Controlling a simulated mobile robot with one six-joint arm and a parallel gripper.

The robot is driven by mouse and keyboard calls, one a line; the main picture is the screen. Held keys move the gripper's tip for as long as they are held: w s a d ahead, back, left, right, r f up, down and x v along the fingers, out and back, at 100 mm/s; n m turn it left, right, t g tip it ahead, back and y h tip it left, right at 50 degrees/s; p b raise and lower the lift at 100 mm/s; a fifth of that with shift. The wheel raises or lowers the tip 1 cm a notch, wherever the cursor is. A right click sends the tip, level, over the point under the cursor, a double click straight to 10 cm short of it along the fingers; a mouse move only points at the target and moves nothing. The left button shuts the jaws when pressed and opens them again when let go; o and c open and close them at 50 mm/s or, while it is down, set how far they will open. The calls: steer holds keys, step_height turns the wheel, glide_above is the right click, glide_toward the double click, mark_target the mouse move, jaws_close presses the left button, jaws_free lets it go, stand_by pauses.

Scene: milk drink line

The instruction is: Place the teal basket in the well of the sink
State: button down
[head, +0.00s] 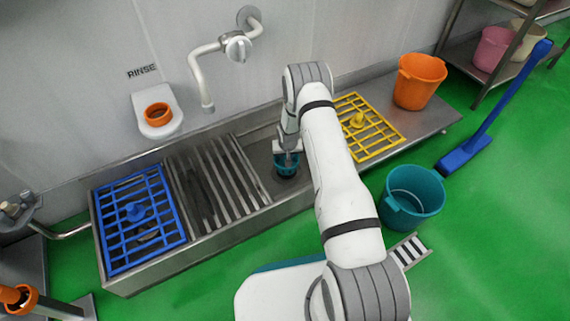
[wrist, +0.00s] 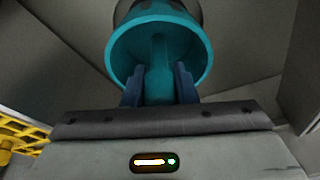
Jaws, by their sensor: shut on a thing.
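The teal basket (head: 287,170) is a small round cup, low within the steel sink well (head: 262,158), between the ribbed drainboard and the yellow grid. In the wrist view the basket (wrist: 205,50) shows its open mouth and a post in its middle. My gripper (head: 289,157) is shut on that post, and its dark blue fingers (wrist: 159,85) reach inside the rim. A dark round shape (wrist: 122,8) shows just beyond the basket, partly covered by it. I cannot tell whether the basket touches the well floor.
A ribbed drainboard (head: 215,185) and a blue grid (head: 122,190) lie left of the well. A yellow grid (head: 384,128) and an orange bucket (head: 417,92) are on the right. A white tap (head: 205,80) hangs behind. A larger teal bucket (head: 418,185) stands on the green floor.

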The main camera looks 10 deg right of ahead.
step_height(320, 180, down, 4)
steer(key=shift+r+b, duration=0.2)
steer(key=shift+b, duration=0.55)
steer(key=shift+r, duration=0.1)
steer(key=c, duration=1.2)
jaws_free()
steer(key=shift+o, duration=0.2)
